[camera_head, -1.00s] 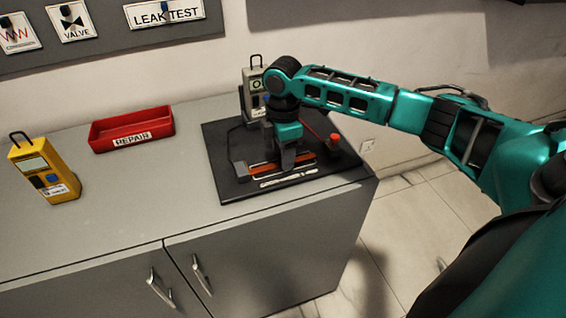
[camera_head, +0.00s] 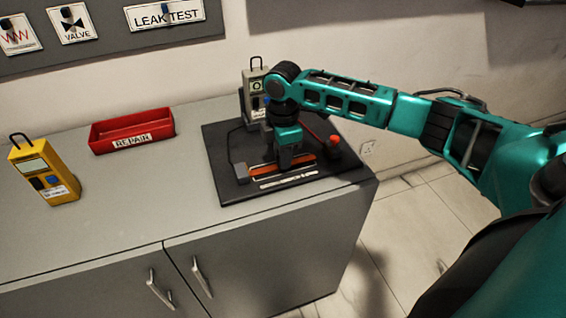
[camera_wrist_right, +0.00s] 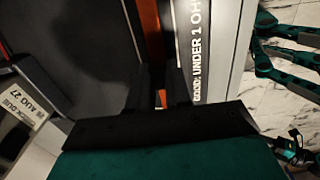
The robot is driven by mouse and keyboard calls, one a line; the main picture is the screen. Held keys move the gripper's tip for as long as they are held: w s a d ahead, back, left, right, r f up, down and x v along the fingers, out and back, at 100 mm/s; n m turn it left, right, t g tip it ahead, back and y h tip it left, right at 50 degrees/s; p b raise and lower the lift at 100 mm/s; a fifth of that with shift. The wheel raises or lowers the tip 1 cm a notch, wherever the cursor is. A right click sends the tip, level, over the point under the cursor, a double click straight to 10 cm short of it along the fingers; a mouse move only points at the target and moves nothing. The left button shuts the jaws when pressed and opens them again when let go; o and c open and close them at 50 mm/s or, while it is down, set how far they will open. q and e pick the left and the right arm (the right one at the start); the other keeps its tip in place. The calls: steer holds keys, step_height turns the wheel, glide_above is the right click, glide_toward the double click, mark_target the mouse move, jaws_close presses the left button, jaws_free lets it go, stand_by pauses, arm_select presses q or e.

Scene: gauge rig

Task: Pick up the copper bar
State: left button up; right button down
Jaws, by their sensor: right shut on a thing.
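The copper bar (camera_head: 264,173) is an orange-red strip at the black test board, in front of the grey meter. My right gripper (camera_head: 284,164) comes down from above onto the middle of the bar and hides part of it. In the right wrist view the bar (camera_wrist_right: 149,32) runs up between the dark fingers of the gripper (camera_wrist_right: 160,92), which are shut on it. I cannot tell whether the bar is clear of the board.
A red REPAIR bin (camera_head: 132,131) and a yellow meter (camera_head: 43,172) stand to the left. The counter between them is clear.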

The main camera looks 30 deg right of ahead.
arm_select(q)
step_height(320, 180, up, 3)
steer(key=p, duration=0.2)
steer(key=shift+w+f+p, duration=0.1)
steer(key=shift+w+p, duration=0.05)
steer(key=shift+p, duration=0.15)
arm_select(e)
step_height(320, 180, up, 20)
